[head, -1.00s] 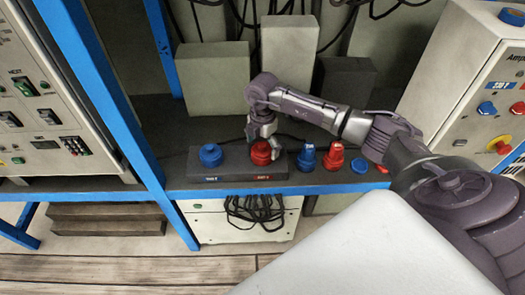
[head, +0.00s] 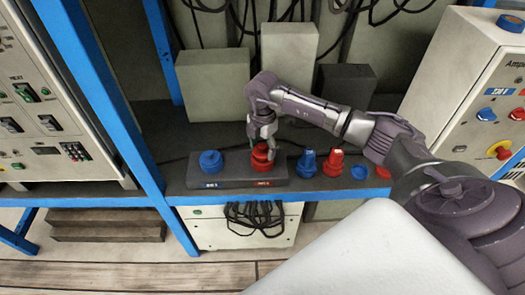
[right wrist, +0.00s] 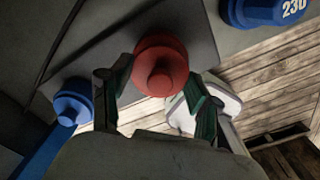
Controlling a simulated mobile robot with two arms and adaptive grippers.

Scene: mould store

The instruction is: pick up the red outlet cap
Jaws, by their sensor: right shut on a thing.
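The red outlet cap (head: 261,155) is at the right part of a dark grey block (head: 231,175) on the shelf. My right gripper (head: 263,138) comes down on it from above and is shut on it. In the right wrist view the round red cap (right wrist: 160,65) shows between the two fingers (right wrist: 158,105). I cannot tell whether a small gap lies between the cap and the block. My left gripper is not in view.
A blue cap (head: 211,161) sits on the left of the same block. Grey blocks (head: 289,80) stand behind. A control box (head: 470,100) is at right.

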